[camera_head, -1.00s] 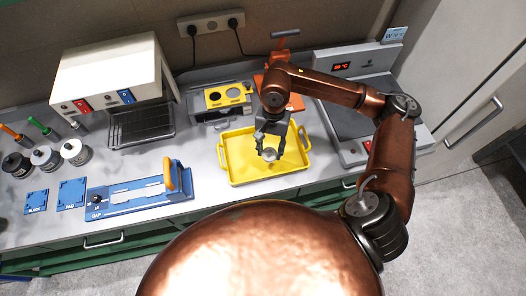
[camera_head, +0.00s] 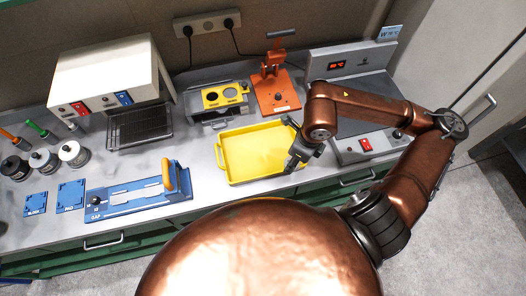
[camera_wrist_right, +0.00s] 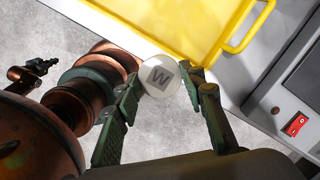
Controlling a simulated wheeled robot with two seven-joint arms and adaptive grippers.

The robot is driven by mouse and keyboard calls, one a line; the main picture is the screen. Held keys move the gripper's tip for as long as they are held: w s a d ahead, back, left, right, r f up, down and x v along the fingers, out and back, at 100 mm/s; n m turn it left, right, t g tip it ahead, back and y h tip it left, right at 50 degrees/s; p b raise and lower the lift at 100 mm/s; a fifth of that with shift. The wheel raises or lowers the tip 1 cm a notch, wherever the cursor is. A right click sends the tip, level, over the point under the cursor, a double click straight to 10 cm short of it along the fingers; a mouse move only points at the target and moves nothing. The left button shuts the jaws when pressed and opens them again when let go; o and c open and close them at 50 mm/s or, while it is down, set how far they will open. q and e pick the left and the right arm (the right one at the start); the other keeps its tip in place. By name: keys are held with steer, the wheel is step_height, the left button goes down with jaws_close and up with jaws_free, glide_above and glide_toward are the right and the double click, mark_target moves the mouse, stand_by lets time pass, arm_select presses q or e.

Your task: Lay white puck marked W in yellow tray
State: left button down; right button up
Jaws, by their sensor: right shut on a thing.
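The white puck marked W (camera_wrist_right: 158,76) is held between the fingertips of my right gripper (camera_wrist_right: 163,84), its lettered face toward the wrist camera. In the head view my right gripper (camera_head: 291,165) is at the front right corner of the yellow tray (camera_head: 224,154); the puck cannot be made out there. In the right wrist view the tray's yellow rim (camera_wrist_right: 186,50) passes just beyond the puck, and the puck shows outside the rim. The tray looks empty.
A hot press with a red display (camera_head: 338,66) stands right of the tray. An orange hand press (camera_head: 277,92) and a fixture with a yellow plate (camera_head: 224,96) stand behind it. A blue gap gauge (camera_head: 140,192) lies to the left. The counter's front edge is close.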

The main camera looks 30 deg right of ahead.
steer(key=w+f+p, duration=0.2)
steer(key=w+f, duration=0.2)
steer(key=w, duration=0.5)
glide_above(271, 150)
steer(key=s, duration=0.1)
step_height(271, 150, down, 5)
steer(key=shift+f, duration=0.3)
step_height(271, 150, down, 3)
steer(key=shift+w+p, duration=0.15)
steer(key=shift+p, duration=0.35)
steer(key=shift+f, duration=0.3)
steer(key=o, duration=1.2)
steer(key=shift+r, duration=0.1)
